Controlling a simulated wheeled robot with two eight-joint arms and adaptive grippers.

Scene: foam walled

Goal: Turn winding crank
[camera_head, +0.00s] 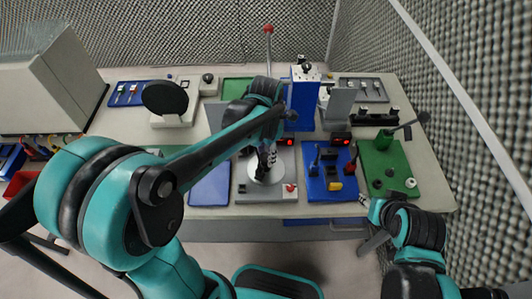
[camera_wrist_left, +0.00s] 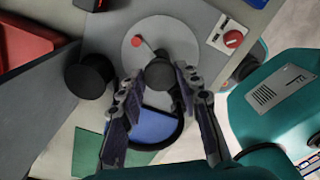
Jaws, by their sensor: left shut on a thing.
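The winding crank has a pale round disc (camera_head: 247,190) on a grey base plate at the front middle of the table. My left gripper (camera_head: 266,163) points down over the disc. In the left wrist view my left gripper (camera_wrist_left: 160,78) has its fingers on either side of the knob and is shut on it. My right gripper (camera_head: 364,200) is small and partly hidden at the table's front edge, right of the crank.
A red switch (camera_head: 290,188) sits on the crank's base plate. A blue panel (camera_head: 330,185) with levers and a green board (camera_head: 390,165) lie to the right. A tall blue box (camera_head: 302,100) stands behind. A black round disc on a stand (camera_head: 165,98) is at the back left.

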